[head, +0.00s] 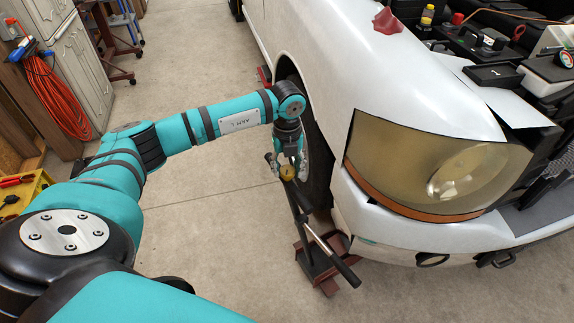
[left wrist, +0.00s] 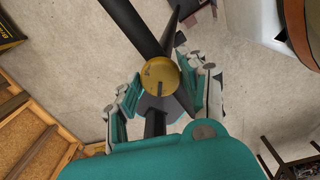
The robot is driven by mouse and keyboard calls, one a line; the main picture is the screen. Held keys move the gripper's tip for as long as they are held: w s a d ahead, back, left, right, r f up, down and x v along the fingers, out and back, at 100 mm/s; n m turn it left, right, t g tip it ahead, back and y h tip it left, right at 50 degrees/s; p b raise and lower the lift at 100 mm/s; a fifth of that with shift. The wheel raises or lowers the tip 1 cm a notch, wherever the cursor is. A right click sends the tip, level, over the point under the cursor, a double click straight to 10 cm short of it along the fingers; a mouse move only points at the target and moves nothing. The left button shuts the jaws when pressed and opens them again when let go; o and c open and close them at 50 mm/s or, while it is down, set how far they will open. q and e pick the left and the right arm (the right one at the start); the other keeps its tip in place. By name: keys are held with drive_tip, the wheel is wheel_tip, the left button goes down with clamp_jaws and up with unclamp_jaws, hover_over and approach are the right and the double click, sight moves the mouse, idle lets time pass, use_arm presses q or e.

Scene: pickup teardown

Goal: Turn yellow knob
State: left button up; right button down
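The yellow knob (head: 287,173) is small and round and sits on a dark stand with bar-like arms beside the white vehicle's front wheel. My left gripper (head: 289,158) comes down onto it from above. In the left wrist view the yellow knob (left wrist: 160,76) shows as a disc with a dark slot-like mark. The two fingers of my left gripper (left wrist: 162,82) lie on either side of it, very close. I cannot tell whether they touch it. My right gripper is not in view.
The stand's black handle (head: 333,261) slants down to the right, over its red base (head: 326,283). The vehicle's white body (head: 400,90) stands close to the right of my left arm. The concrete floor (head: 215,215) to the left is clear.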

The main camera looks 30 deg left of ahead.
sight(287, 171)
use_arm(q)
drive_tip(key=o, duration=0.4)
drive_tip(key=shift+s+d, duration=0.25)
drive_tip(key=shift+w+a, duration=0.1)
drive_tip(key=shift+r, duration=0.25)
wheel_tip(287, 171, up, 12)
drive_tip(key=shift+f, duration=0.2)
